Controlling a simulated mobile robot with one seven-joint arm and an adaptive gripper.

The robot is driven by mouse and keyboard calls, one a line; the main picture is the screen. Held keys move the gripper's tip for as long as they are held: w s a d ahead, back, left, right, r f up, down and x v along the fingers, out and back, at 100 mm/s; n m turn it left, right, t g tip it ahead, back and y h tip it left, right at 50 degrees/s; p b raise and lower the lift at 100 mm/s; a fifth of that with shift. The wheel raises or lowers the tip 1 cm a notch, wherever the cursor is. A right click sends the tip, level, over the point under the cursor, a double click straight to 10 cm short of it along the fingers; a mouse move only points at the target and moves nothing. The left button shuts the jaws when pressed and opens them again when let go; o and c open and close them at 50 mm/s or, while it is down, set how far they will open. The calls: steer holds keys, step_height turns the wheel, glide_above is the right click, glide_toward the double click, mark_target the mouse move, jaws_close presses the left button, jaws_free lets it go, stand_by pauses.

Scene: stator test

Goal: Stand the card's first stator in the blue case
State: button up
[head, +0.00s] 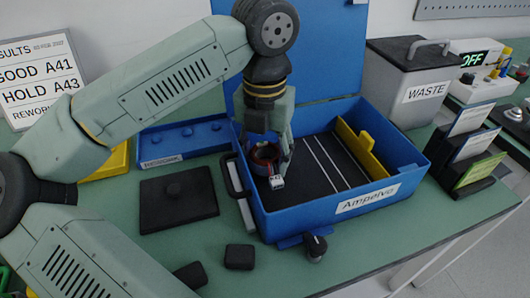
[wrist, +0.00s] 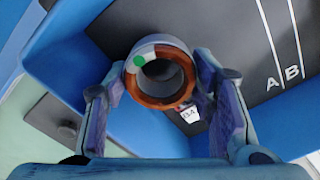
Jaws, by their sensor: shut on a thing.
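The blue case (head: 320,211), labelled "Ampelvo", stands open with its lid (head: 335,50) up at the back. Its dark floor (head: 318,165) has white lines; the wrist view shows letters A and B beside lines on the floor (wrist: 235,45). My gripper (head: 268,150) is inside the case's left part. It is shut on a stator (wrist: 160,75), a ring with copper windings, a grey rim and a green dot. A white tag hangs from it; I cannot read it surely. I cannot tell whether the stator touches the floor. The results card (head: 40,75) reads "GOOD A41" and "HOLD A43"; its lowest line is partly hidden.
A yellow piece (head: 362,150) stands inside the case at the right. A blue tray (head: 185,138) and a black plate with a knob (head: 180,200) lie left of the case. A waste bin (head: 410,85) and a card rack (head: 468,155) stand right. Small black blocks lie in front.

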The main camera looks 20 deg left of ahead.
steer(key=shift+f+b, duration=0.55)
steer(key=shift+b, duration=0.15)
steer(key=o, duration=1.5)
steer(key=shift+o, duration=0.2)
steer(key=shift+r, duration=0.1)
step_height(320, 180, up, 12)
